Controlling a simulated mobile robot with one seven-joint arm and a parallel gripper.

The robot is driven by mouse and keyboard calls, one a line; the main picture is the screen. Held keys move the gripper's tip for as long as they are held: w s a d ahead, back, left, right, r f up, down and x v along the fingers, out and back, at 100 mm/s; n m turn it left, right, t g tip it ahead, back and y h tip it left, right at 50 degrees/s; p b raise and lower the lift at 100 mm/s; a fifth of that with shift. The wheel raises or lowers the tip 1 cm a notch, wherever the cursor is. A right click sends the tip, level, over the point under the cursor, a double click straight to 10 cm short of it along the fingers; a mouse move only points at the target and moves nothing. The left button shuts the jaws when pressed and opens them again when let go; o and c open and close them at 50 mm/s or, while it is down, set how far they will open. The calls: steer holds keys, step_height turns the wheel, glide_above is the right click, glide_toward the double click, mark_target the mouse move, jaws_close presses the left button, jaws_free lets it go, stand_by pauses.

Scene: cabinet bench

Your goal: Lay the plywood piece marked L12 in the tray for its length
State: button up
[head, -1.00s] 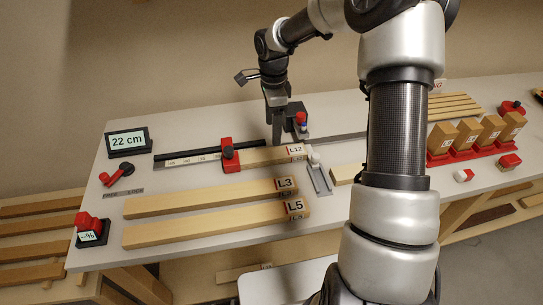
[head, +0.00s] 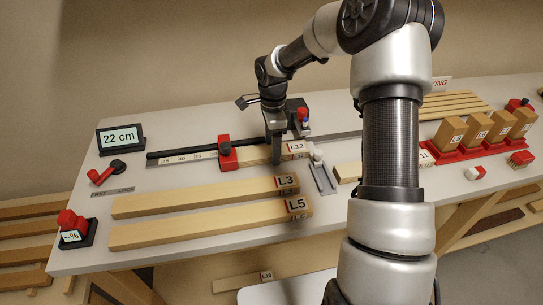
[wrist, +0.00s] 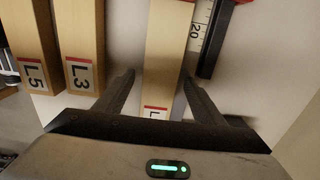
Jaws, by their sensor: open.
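The plywood piece marked L12 (head: 258,155) lies flat on the bench along the measuring scale, beside the red stop (head: 227,152). Its label is at its right end. The piece also shows in the wrist view (wrist: 168,55), its label partly cut off by my gripper's body. My gripper (head: 276,160) is open and low at the piece, near the labelled end. In the wrist view my gripper (wrist: 162,90) has one finger on each side of the piece, with gaps visible. I cannot tell which container is the tray for its length.
Pieces L3 (head: 200,197) and L5 (head: 200,226) lie in front of L12. A display (head: 121,138) reads 22 cm. A grey slide with a white knob (head: 322,178) stands close to L12's right end. A red rack (head: 470,150) holds several wooden blocks at the right.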

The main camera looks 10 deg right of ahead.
steer(key=shift+c, duration=0.2)
steer(key=c, duration=1.1)
steer(key=shift+c, duration=0.2)
steer(key=shift+s, duration=0.1)
steer(key=shift+s+r, duration=0.15)
steer(key=shift+s, duration=0.35)
step_height(320, 180, up, 10)
steer(key=p, duration=0.5)
